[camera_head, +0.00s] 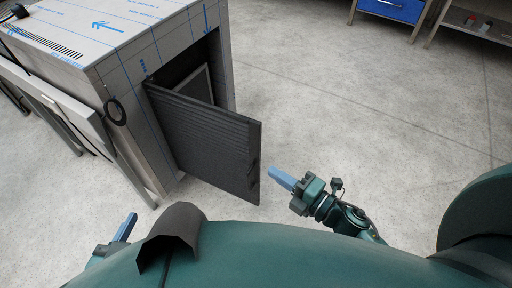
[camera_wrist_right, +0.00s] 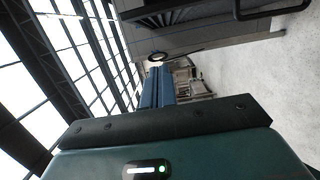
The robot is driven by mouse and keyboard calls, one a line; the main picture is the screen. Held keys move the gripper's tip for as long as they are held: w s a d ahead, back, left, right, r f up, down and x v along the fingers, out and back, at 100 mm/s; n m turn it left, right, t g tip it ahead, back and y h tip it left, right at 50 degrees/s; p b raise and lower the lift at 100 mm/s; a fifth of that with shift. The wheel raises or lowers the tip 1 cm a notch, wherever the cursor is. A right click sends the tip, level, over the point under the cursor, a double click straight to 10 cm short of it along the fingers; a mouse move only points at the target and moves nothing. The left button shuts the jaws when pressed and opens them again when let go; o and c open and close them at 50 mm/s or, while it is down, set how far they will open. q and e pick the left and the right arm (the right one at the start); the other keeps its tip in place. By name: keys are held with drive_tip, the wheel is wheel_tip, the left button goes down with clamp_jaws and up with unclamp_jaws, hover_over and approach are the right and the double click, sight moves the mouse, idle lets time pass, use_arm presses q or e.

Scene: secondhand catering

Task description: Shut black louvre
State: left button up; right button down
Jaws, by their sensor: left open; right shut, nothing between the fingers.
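The black louvre (camera_head: 212,140) is a ribbed dark door hinged at its left side on the front of a grey metal cabinet (camera_head: 143,75). It stands swung out, and the dark opening shows behind it. My right gripper (camera_head: 272,174) is shut and empty, just right of the louvre's free edge, with a small gap seen between them. Its blue fingers also show pressed together in the right wrist view (camera_wrist_right: 157,88). My left gripper (camera_head: 127,222) is at the lower left, in front of the cabinet, partly hidden by my own body; it is open.
A pale panel (camera_head: 75,115) on legs stands along the cabinet's left side. A black ring (camera_head: 115,112) hangs at the cabinet's front left corner. A bench with a blue drawer (camera_head: 393,9) is at the back right. The concrete floor (camera_head: 375,110) to the right is clear.

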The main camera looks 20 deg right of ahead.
sight(258, 144)
drive_tip(key=w+a, duration=0.1)
drive_tip(key=w, duration=0.2)
drive_tip(key=w+a, duration=0.1)
drive_tip(key=w, duration=0.2)
drive_tip(key=w+a, duration=0.1)
drive_tip(key=w, duration=0.2)
drive_tip(key=shift+w, duration=0.35)
drive_tip(key=shift+w+d, duration=0.25)
drive_tip(key=shift+w, duration=0.1)
drive_tip(key=shift+d+b, duration=0.1)
drive_tip(key=shift+b, duration=0.2)
